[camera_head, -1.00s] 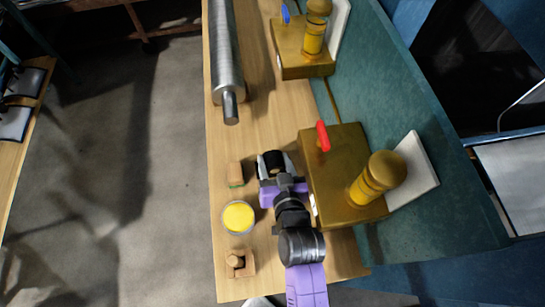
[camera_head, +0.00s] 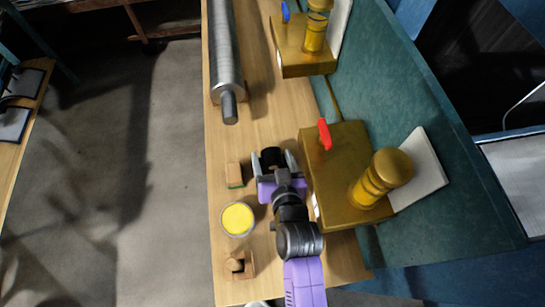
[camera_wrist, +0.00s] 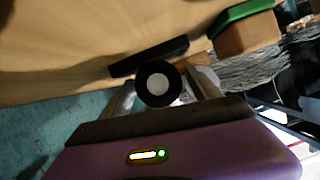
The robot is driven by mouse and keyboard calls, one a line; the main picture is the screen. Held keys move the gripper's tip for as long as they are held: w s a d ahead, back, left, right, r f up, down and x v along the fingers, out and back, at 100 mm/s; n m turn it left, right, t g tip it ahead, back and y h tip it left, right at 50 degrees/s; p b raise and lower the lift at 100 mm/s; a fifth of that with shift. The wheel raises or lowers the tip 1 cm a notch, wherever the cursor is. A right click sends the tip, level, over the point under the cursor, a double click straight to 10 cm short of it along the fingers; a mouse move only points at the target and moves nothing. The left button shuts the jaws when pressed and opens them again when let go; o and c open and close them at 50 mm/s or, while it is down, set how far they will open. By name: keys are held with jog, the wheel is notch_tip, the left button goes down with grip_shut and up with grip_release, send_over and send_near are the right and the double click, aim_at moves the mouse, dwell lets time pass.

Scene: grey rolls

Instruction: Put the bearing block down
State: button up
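The bearing block (camera_head: 272,157) is black and stands on the wooden bench, left of the nearer brass-coloured housing. In the wrist view it shows as a black ring with a pale centre (camera_wrist: 158,85) and a dark flat base against the wood. My gripper (camera_head: 273,160) reaches over the bench with a finger on each side of the block. The fingers look spread, with small gaps beside the block. The block's underside is hidden in the head view; in the wrist view its base looks to be at the bench surface.
A wooden block with a green face (camera_head: 234,175), a yellow-topped tin (camera_head: 238,219) and a small wooden piece (camera_head: 239,264) stand to the left. The nearer brass housing (camera_head: 345,170) with a red handle is close on the right. A steel roll (camera_head: 226,60) lies farther back.

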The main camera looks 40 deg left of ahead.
jog(key=shift+r, duration=0.15)
jog(key=shift+s+d, duration=0.2)
jog(key=shift+d, duration=0.1)
jog(key=v, duration=1.1)
jog(key=shift+d+r+b, duration=0.1)
jog(key=shift+r+b, duration=0.05)
jog(key=shift+b, duration=0.15)
jog(key=shift+s, duration=0.1)
